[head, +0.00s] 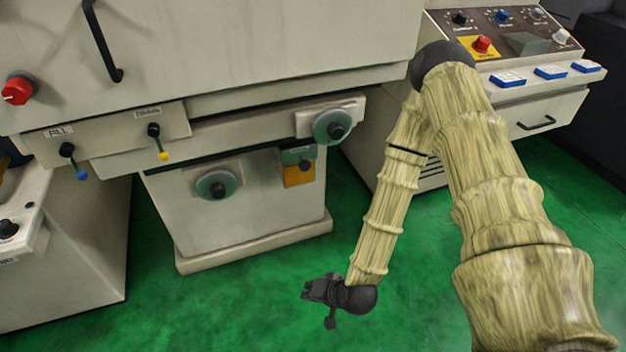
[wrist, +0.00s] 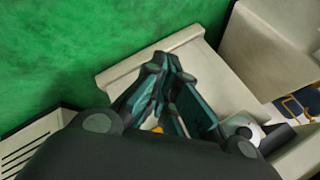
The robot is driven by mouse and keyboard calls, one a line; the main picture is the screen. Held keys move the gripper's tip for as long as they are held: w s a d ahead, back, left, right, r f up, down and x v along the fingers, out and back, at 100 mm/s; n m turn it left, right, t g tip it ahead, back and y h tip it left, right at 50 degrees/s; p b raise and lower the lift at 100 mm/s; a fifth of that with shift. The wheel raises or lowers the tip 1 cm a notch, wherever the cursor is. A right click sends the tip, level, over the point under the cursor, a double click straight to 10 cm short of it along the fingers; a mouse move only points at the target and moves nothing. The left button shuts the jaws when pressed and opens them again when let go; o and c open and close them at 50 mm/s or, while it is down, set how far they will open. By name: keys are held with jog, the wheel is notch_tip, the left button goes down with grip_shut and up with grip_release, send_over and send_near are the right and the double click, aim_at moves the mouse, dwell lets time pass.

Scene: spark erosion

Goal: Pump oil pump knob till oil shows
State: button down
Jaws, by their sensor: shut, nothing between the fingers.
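A small orange plate (head: 298,174) with a dark round knob (head: 306,166) and a green label plate above it is on the front of the machine's pedestal. It looks like the oil pump, but its label is too small to read. No oil can be made out there. My gripper (head: 306,290) hangs low over the green floor, in front of and below the pedestal, well apart from the knob. In the wrist view my gripper's fingertips (wrist: 170,62) are together and hold nothing. A sliver of orange shows between the fingers in that view; the knob is hidden there.
Two green handwheels, one on the pedestal (head: 217,184) and one higher right (head: 334,126), flank the orange plate. Levers with a blue tip (head: 82,175) and a yellow tip (head: 163,155) hang at left. A control console (head: 520,50) stands right. The floor (head: 250,300) before the pedestal is clear.

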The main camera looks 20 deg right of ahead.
aim_at(310, 167)
jog(key=w+d+r+m+t+b, duration=0.2)
jog(key=w+t+b, duration=0.1)
jog(key=w, duration=0.3)
jog(key=w+d+r+m+t+b, duration=0.1)
jog(key=w+d+m+t+b, duration=0.15)
jog(key=w, duration=0.35)
jog(key=w+d+r+m+t+h+b, duration=0.3)
jog(key=w+d+r+m+t+b, duration=0.2)
jog(key=w+d+r, duration=0.3)
jog(key=shift+w+d+m+h+b, duration=0.2)
jog(key=shift+d+m+h+b, duration=0.1)
jog(key=shift+d+m, duration=0.45)
jog(key=w+b, duration=0.1)
jog(key=w, duration=1.3)
jog(key=shift+a, duration=0.1)
